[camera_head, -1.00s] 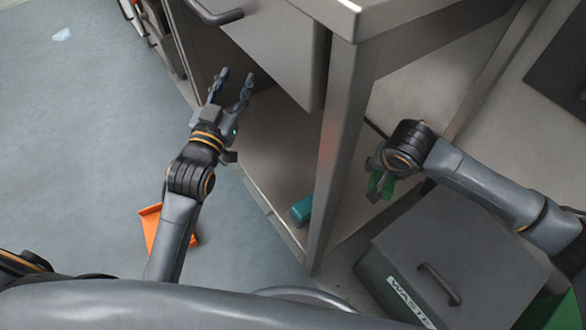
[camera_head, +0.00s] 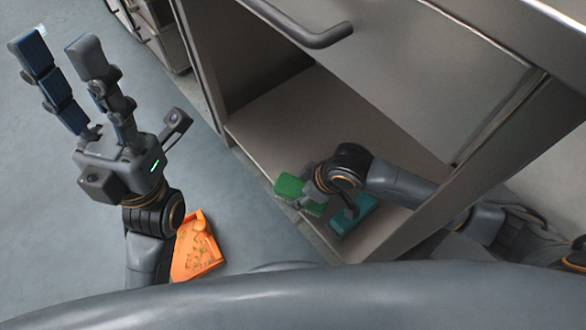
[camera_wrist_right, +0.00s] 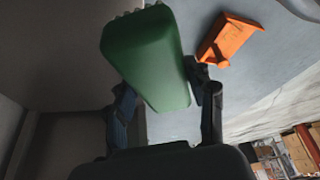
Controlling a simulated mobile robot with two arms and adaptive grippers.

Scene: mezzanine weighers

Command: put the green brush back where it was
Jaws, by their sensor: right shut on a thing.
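The green brush (camera_head: 289,186) is held in my right gripper (camera_head: 314,191), over the front edge of the cabinet's bottom shelf in the head view. In the right wrist view the green brush (camera_wrist_right: 150,62) sits between the two fingers of my right gripper (camera_wrist_right: 166,92), with pale bristle tips at its top edge. I cannot tell whether the brush touches the shelf. My left gripper (camera_head: 57,50) is open and empty, raised over the floor at the left.
A teal block-like item (camera_head: 353,216) lies on the shelf (camera_head: 325,125), close beside my right gripper. An orange dustpan (camera_head: 198,249) is on the floor in front. A cabinet post (camera_head: 425,228) stands by my right arm. Floor at the left is clear.

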